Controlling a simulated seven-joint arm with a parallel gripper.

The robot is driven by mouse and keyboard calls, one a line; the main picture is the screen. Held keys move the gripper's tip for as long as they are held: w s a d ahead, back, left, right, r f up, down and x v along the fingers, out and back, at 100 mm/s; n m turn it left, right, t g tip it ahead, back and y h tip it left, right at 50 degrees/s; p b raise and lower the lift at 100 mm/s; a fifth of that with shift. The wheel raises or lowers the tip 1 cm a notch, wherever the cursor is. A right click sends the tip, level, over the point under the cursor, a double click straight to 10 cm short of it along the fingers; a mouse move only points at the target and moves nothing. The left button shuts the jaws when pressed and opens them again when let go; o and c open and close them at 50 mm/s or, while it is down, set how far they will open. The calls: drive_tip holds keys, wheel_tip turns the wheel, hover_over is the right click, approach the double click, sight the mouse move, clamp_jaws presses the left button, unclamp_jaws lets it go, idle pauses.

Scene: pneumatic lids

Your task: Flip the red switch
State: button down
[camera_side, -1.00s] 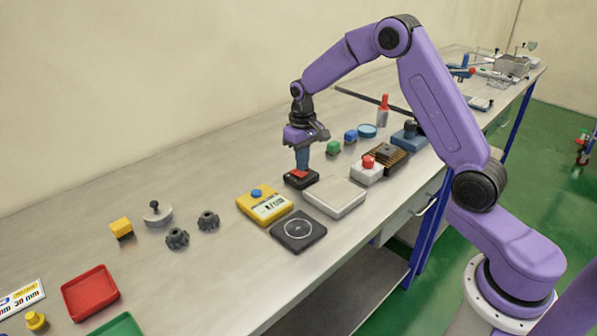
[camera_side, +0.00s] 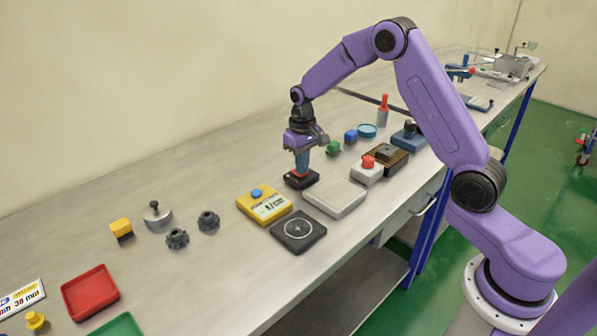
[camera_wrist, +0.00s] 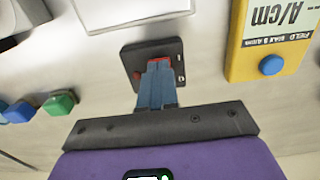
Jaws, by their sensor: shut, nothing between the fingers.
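The red switch (camera_wrist: 160,60) is a small red rocker on a black base (camera_wrist: 176,50). In the side view the black base (camera_side: 300,180) lies flat on the bench, just left of a pale flat plate. My gripper (camera_side: 301,170) is above the switch, pointing down, with its blue fingers closed together and nothing between them. In the wrist view the fingertips (camera_wrist: 159,66) overlap the red rocker and hide most of it. They look to be at or very near its surface; I cannot tell whether they touch. The rocker's tilt is hidden.
The yellow meter box with a blue knob (camera_side: 264,206) and the pale plate (camera_side: 335,197) stand close to the switch. A green cube (camera_side: 333,148), a blue cube (camera_side: 351,136) and a white box with a red button (camera_side: 367,171) are behind.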

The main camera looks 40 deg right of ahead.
drive_tip(key=shift+f, duration=0.2)
drive_tip(key=shift+r, duration=3.5)
drive_tip(key=shift+a, duration=0.1)
drive_tip(key=s+a+r+n, duration=0.25)
drive_tip(key=s+a, duration=0.25)
drive_tip(key=s, duration=0.3)
drive_tip(key=s+a+r+n, duration=0.25)
drive_tip(key=s+a, duration=0.35)
drive_tip(key=s, duration=0.3)
drive_tip(key=s+d+f+n, duration=0.1)
drive_tip(key=s+d+n, duration=0.2)
drive_tip(key=s, duration=1.8)
drive_tip(key=n, duration=0.4)
drive_tip(key=shift+s+d+n, duration=0.15)
drive_tip(key=shift+s+n, duration=0.05)
drive_tip(key=shift+n, duration=0.1)
